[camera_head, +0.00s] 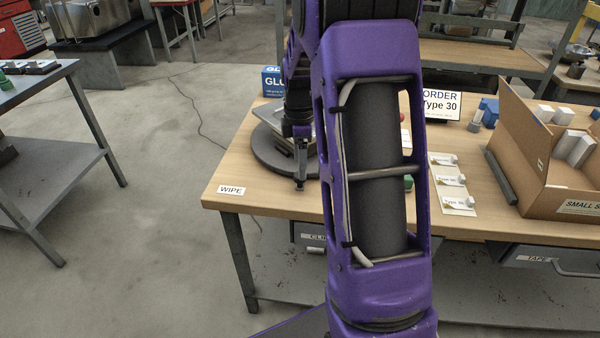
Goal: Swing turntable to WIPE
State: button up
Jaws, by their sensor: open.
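The turntable (268,160) is a dark grey round disc on the wooden table, left of my purple arm. Light grey flat pieces (272,115) are on it, partly hidden by my wrist. A white label reading WIPE (231,190) is at the table's front left corner, in front of and left of the disc. My gripper (300,185) points down by the disc's front right edge, with its jaws open and nothing seen between them. I cannot tell whether it touches the disc. My arm hides the disc's right side.
A blue box marked GLO (271,82) stands behind the turntable. Right of my arm are an order sign (440,104), several Type 30 cards (450,180) and an open cardboard box (545,150). Drawers (550,262) hang under the table. The tabletop around the WIPE label is clear.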

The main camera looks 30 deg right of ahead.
jog(key=shift+f, duration=1.45)
jog(key=shift+c, duration=0.3)
grip_shut()
